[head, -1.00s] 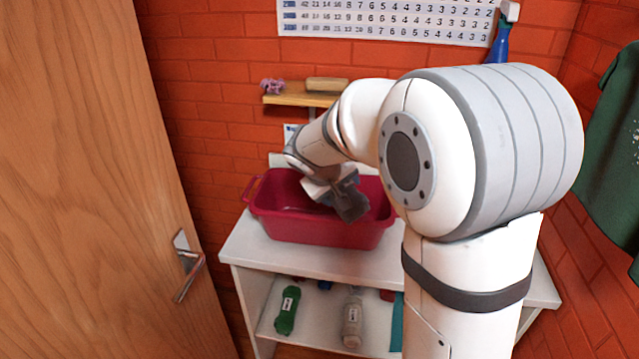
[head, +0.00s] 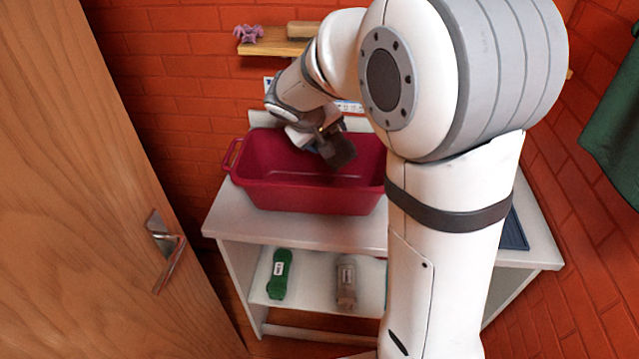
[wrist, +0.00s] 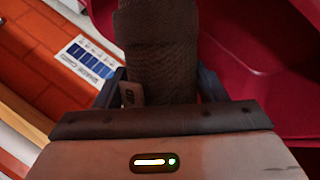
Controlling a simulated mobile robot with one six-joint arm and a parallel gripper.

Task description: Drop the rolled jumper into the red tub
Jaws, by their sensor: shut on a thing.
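The red tub (head: 300,197) stands on the white shelf unit's top, its opening facing up. The rolled jumper (wrist: 157,55) is dark grey-brown and fills the space between my gripper's fingers in the wrist view. In the head view the jumper (head: 340,153) shows as a dark shape over the tub's opening. My gripper (head: 324,136) is shut on it and tilted. How far the jumper is above the tub floor is hard to tell. The tub's red wall (wrist: 262,65) fills the right of the wrist view.
A green bottle-like roll (head: 280,274) and a beige one (head: 346,284) are on the lower shelf. A wooden wall shelf (head: 268,47) holds a purple item (head: 247,34). A wooden door (head: 90,200) stands at left. My arm hides the tub's right end.

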